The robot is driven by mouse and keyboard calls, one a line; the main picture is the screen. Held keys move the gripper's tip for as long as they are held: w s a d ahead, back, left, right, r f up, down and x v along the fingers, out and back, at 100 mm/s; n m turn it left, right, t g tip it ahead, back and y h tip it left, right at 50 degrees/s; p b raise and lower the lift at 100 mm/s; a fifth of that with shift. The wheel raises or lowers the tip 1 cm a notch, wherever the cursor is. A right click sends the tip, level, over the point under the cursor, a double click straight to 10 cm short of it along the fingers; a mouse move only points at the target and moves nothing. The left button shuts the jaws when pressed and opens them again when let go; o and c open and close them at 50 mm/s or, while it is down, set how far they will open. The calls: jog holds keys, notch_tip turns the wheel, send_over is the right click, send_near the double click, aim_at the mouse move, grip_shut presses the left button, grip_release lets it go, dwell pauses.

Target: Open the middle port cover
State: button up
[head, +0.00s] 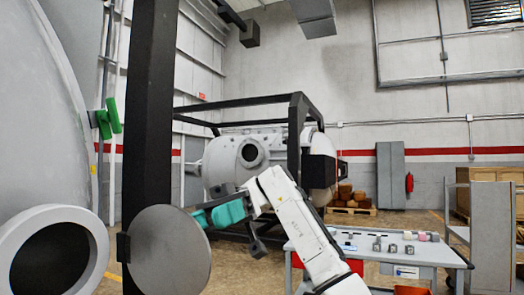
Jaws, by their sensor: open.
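A grey round port cover (168,250) stands at the lower left, its left edge by a hinge on a dark post. It stands apart from a round port (55,212), whose dark opening shows on the large grey vessel at the left. I cannot tell from this view alone whether this is the middle port. My gripper (232,218), with teal parts at the end of my white arm, is beside the cover's right edge. It is open. Whether it touches the cover or a handle there cannot be told.
A dark vertical post (150,110) stands between the vessel and my arm. A green handle (107,118) sits higher on the left. A grey table (385,252) with small parts stands at right, with a grey cart (495,225) beyond. A second vessel (228,160) stands behind.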

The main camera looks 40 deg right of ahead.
jog(key=s+r, duration=0.9)
jog(key=s, duration=0.5)
jog(key=shift+r, duration=0.35)
